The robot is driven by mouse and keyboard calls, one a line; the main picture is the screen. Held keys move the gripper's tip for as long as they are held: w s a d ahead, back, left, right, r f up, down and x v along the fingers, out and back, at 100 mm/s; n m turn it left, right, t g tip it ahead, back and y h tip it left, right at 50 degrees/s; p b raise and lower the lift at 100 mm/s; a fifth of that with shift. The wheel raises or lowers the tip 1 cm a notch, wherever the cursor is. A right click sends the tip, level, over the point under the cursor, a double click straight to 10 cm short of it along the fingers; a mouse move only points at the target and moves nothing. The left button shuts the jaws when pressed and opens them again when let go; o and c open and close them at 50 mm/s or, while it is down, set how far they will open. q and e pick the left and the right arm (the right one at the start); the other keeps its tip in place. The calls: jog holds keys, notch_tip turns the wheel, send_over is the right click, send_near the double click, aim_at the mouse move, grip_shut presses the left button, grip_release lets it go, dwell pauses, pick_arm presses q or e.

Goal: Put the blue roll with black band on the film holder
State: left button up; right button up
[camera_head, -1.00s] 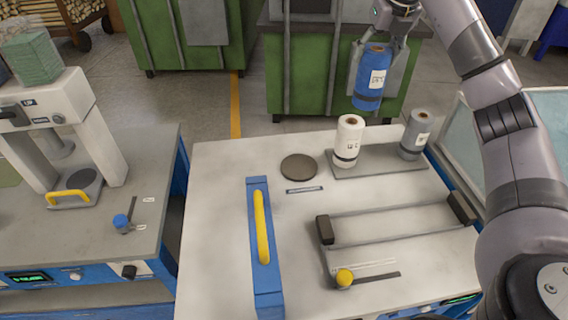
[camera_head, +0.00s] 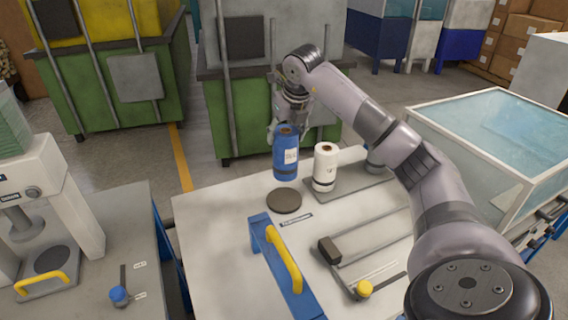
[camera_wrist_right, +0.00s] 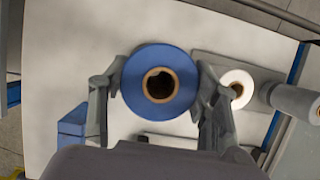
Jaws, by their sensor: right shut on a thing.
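The blue roll (camera_head: 286,160) has a white label and a brown core; its black band showed low on it earlier. My right gripper (camera_head: 287,130) is shut on it and holds it upright. In the right wrist view the blue roll (camera_wrist_right: 142,62) sits between the two fingers of the right gripper (camera_wrist_right: 161,84), seen from above. A dark round disc (camera_head: 284,202), probably the film holder, lies flat on the table just in front of and below the roll. The roll appears raised behind the disc; the exact height is unclear. My left gripper is out of view.
A white roll (camera_head: 325,170) stands on a grey plate (camera_head: 350,189) right of the blue roll. A grey roll (camera_wrist_right: 297,101) is beyond it. A blue bar with a yellow handle (camera_head: 284,258) lies in front of the disc. The table's left area is clear.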

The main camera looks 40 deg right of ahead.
notch_tip(320, 180, down, 9)
jog(key=shift+a+f+p, duration=0.15)
jog(key=shift+a+p, duration=0.05)
jog(key=shift+p, duration=0.2)
jog(key=o, duration=1.7)
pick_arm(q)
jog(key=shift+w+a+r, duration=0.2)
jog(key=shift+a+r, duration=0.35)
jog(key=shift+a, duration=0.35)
